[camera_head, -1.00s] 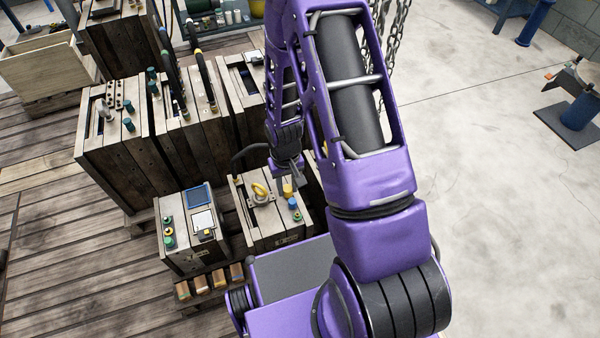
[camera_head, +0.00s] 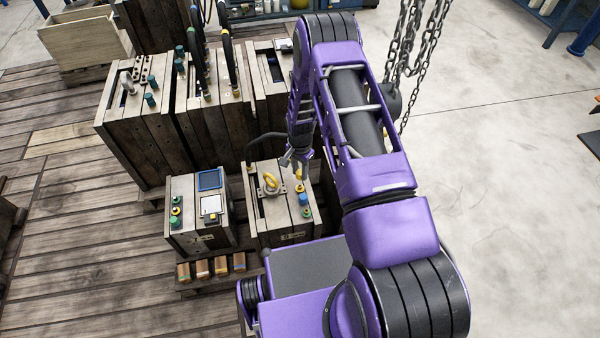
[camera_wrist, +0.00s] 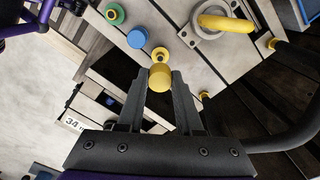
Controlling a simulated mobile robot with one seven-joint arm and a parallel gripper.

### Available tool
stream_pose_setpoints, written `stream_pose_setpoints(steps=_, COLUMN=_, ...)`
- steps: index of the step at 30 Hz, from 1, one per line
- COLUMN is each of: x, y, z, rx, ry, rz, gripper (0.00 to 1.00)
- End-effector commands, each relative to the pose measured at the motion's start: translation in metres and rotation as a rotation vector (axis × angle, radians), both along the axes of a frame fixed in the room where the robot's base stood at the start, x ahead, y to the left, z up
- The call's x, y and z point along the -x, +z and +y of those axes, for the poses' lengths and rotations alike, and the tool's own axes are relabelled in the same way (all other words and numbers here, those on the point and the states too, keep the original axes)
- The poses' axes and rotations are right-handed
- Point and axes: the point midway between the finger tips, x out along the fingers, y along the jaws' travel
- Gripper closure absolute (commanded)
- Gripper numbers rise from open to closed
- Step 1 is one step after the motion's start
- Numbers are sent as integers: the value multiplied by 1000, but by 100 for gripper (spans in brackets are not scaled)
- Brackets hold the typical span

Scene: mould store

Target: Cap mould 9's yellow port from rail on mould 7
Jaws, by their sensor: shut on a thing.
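My gripper (camera_wrist: 160,80) is shut on a yellow cap (camera_wrist: 160,78), held between its fingertips. Just beyond the cap in the wrist view is a yellow ringed port (camera_wrist: 161,54) on a wooden mould (camera_wrist: 190,70); cap and port look apart, though I cannot judge the gap. Mould numbers are not readable.
A smaller box with a panel (camera_head: 209,181) stands left of the mould. Larger moulds (camera_head: 140,140) with upright hoses and teal plugs stand behind. A dark hose (camera_wrist: 295,125) curves close to my gripper's right. Chains (camera_head: 420,40) hang behind my arm.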

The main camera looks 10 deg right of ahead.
Motion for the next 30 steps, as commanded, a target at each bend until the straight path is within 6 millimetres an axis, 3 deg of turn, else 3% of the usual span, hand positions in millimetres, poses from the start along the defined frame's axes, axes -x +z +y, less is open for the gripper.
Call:
stream_pose_setpoints(steps=21, x=-1, y=-48, z=0, rx=0, ry=-8, rz=0, gripper=100)
stream_pose_setpoints(steps=30, x=-1, y=-51, z=0, rx=0, ry=-8, rz=-1, gripper=100)
